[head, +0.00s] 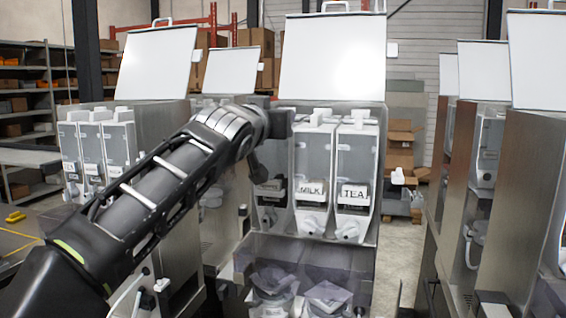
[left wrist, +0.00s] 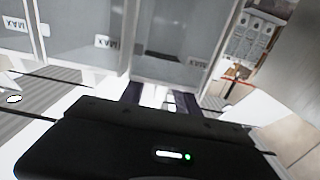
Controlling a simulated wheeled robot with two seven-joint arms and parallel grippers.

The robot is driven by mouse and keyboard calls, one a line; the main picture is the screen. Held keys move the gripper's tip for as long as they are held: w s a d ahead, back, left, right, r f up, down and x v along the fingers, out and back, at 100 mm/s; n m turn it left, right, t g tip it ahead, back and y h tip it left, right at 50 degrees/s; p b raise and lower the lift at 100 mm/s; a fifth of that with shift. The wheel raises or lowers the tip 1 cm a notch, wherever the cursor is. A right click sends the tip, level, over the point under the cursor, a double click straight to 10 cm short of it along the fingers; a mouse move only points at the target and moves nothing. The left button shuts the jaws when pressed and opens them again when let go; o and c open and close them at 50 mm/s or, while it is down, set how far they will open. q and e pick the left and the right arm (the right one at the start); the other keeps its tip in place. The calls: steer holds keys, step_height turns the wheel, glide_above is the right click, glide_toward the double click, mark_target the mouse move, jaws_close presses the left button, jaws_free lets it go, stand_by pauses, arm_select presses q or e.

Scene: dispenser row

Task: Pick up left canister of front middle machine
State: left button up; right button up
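The front middle machine (head: 222,235) has its white lid (head: 333,60) raised and a row of clear-walled canisters under it. Its left canister (head: 272,212) is partly covered by my left arm; its dark label shows faintly. The middle canister (head: 310,222) is labelled MILK, the right canister (head: 355,165) TEA. My left gripper (head: 258,168) is at the upper part of the left canister. In the left wrist view, canister walls with upside-down MAX labels (left wrist: 197,62) fill the top. Two dark fingers stand apart around something white; I cannot tell whether they touch it.
Another machine (head: 160,125) with several canisters stands at the left. More machines (head: 530,170) line the right, beyond a floor gap. Shelves (head: 35,85) and cardboard boxes (head: 400,150) stand behind. The MILK canister is close beside my left gripper.

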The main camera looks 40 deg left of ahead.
arm_select(q)
steer(key=shift+p+x, duration=0.3)
steer(key=shift+x, duration=0.95)
steer(key=shift+s, duration=0.1)
steer(key=shift+c, duration=0.4)
jaws_close()
steer(key=shift+r, duration=0.1)
